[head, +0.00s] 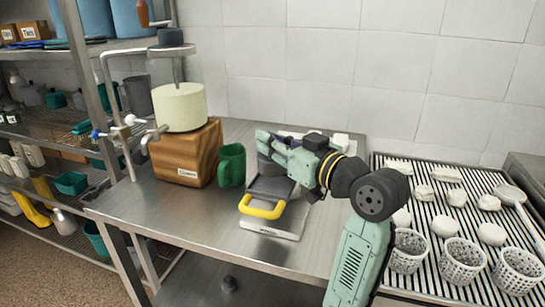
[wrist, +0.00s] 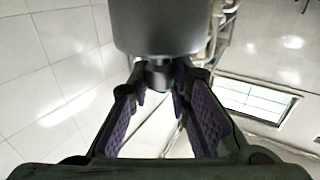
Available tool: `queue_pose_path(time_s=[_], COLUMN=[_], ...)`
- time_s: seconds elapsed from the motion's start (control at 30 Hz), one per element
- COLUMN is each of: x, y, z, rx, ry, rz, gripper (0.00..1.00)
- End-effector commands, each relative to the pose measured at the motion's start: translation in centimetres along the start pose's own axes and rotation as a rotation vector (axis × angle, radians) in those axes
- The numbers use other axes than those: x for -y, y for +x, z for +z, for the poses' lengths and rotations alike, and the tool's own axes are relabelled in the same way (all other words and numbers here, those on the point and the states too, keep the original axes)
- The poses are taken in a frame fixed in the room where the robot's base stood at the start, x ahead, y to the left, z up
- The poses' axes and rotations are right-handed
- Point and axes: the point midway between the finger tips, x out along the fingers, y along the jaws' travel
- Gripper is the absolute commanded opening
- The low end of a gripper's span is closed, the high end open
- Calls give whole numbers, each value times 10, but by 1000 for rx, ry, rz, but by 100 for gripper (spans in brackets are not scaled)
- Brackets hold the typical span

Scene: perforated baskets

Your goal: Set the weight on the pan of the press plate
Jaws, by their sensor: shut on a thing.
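My gripper (head: 268,143) is above the steel table, with its fingers shut on the neck of the weight (head: 265,165), a dark grey cylinder mostly hidden behind the gripper. In the wrist view the weight (wrist: 158,25) fills the top middle, and its narrow neck is between the purple-padded fingers (wrist: 158,95). To the left, the press plate's round grey pan (head: 176,50) sits on a stem above a pale cylinder (head: 180,107) on a wooden block (head: 187,158). A small dark round object (head: 171,36) is on the pan. The gripper is well apart from the pan.
A green mug (head: 231,165) stands between the block and my gripper. A grey device with a yellow handle (head: 262,208) is below the gripper. A bent pipe with taps (head: 122,125) stands left of the block. Perforated baskets (head: 463,265) stand on the ribbed rack at right.

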Motion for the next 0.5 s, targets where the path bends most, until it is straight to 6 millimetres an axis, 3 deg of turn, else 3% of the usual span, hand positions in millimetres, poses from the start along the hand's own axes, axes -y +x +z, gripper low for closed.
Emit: queue_pose_path(time_s=[0.03, 0.2, 0.5], x=[1, 2, 2], y=[-1, -1, -1], z=[14, 33, 32], rx=[-3, -5, -5], ry=[-1, -2, -2], rz=[-1, -1, -2], gripper=[0, 0, 0])
